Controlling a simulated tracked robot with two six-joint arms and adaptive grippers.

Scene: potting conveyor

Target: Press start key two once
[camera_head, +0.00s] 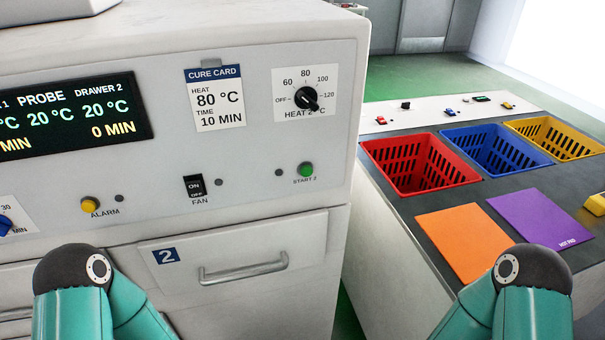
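The green start key two (306,169), labelled START 2, sits on the right part of the pale machine's front panel, above and to the right of drawer 2 (240,262). A small dark round indicator is beside it on the left. Nothing touches the key. Teal links of my two arms show at the lower left and lower right, well apart from the panel. Neither gripper shows in the view, so their state is hidden.
The panel also carries a fan switch (194,186), a yellow alarm button (90,205), a heat dial (306,98), a cure card (215,98) and a display (70,114). To the right, a bench holds red (420,190), blue and yellow baskets. Drawer 2 is shut.

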